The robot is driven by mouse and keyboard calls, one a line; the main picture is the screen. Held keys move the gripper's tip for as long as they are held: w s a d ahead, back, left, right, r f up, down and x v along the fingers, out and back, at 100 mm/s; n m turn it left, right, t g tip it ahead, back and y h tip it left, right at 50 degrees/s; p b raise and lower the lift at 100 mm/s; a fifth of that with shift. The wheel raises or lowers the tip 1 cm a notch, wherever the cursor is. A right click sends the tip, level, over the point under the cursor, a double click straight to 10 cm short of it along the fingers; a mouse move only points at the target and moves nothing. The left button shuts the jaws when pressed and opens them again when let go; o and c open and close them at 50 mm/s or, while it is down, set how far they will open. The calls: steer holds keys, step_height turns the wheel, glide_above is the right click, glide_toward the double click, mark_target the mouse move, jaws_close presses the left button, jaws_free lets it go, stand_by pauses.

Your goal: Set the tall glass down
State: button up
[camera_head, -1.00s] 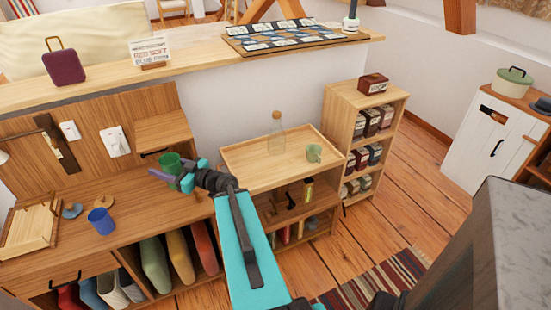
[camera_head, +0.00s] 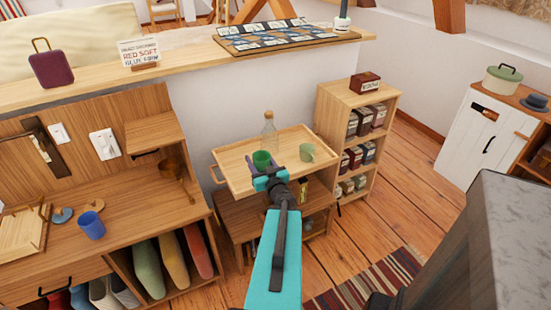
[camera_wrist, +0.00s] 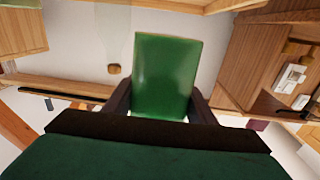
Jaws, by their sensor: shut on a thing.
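A green tall glass (camera_head: 262,160) is between the fingers of my gripper (camera_head: 266,172). In the head view it shows over the front left part of a wooden tray (camera_head: 232,157); I cannot tell whether its base touches the tray. In the wrist view the glass (camera_wrist: 167,76) fills the middle, with dark fingers (camera_wrist: 160,112) on both sides. My gripper is shut on it.
A clear bottle (camera_head: 269,132) stands at the tray's back, and a pale green mug (camera_head: 307,152) stands at its right. A shelf (camera_head: 352,96) with boxes is to the right. A blue cup (camera_head: 91,225) stands on the left desk (camera_head: 140,208).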

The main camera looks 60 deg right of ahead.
mark_target(258, 158)
steer(key=shift+s+d+f, duration=0.1)
steer(key=shift+s+d, duration=0.1)
steer(key=shift+s, duration=0.2)
steer(key=shift+w+f+b, duration=0.1)
steer(key=shift+b, duration=0.2)
steer(key=shift+w+d+f+b, duration=0.25)
steer(key=shift+f+b, duration=0.1)
steer(key=shift+b, duration=0.65)
steer(key=b, duration=0.2)
steer(key=w+d+b, duration=0.1)
steer(key=b, duration=0.1)
steer(key=shift+w+f, duration=0.1)
steer(key=shift+f, duration=0.2)
steer(key=shift+w+d, duration=0.2)
steer(key=shift+w, duration=0.1)
steer(key=shift+w+d+f, duration=0.65)
steer(key=shift+w+d, duration=0.15)
steer(key=shift+w, duration=0.15)
steer(key=shift+w+d+f, duration=0.65)
steer(key=shift+w+d, duration=0.1)
steer(key=shift+w, duration=0.15)
steer(key=shift+w+d+f, duration=0.65)
steer(key=shift+w+d, duration=0.15)
steer(key=shift+w, duration=0.15)
steer(key=shift+d, duration=0.1)
